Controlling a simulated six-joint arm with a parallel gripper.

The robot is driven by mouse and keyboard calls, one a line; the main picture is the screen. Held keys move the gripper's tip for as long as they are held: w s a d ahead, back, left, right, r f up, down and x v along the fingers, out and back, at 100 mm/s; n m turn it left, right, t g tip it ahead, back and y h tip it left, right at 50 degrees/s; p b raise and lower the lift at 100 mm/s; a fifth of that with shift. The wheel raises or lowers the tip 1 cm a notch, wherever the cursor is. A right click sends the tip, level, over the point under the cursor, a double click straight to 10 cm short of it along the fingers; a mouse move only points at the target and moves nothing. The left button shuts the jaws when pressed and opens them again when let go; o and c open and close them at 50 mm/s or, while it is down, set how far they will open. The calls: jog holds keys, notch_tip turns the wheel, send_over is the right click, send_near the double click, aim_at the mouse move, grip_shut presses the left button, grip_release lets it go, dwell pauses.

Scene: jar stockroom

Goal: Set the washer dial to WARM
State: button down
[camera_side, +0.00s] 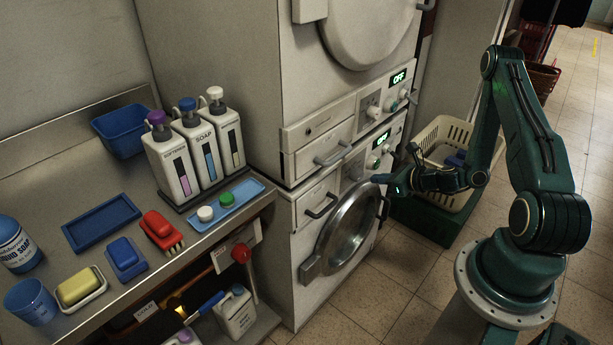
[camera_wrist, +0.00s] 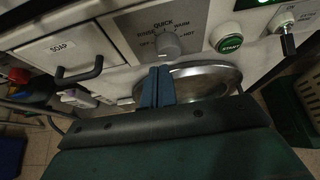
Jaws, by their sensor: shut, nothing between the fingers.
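The washer (camera_side: 310,215) is the lower machine of a stacked pair, with a round glass door (camera_side: 349,232). Its dial is a grey knob (camera_wrist: 169,46) on the panel in the wrist view, ringed by small labels. QUICK is above it, OFF and RINSE are to its left, and HOT and what looks like WARM are to its right. I cannot tell which label the pointer marks. My gripper (camera_wrist: 157,70) is shut and empty, its blue fingertips just below the knob; contact is unclear. In the side view my gripper (camera_side: 376,179) is in front of the washer's upper front.
A soap drawer (camera_wrist: 75,50) with a dark handle is left of the dial. A green START button (camera_wrist: 230,44) and a toggle switch (camera_wrist: 288,42) are to its right. A cream basket (camera_side: 440,140) stands right of the washer. A counter (camera_side: 185,262) with bottles is left.

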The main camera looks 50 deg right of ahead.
aim_at(355, 168)
jog(key=shift+w, duration=2.8)
jog(key=shift+d+f, duration=0.1)
jog(key=shift+f, duration=0.05)
jog(key=shift+d, duration=0.7)
jog(key=shift+d, duration=0.65)
jog(key=shift+d+r, duration=0.1)
jog(key=shift+r, duration=0.25)
jog(key=shift+s, duration=0.1)
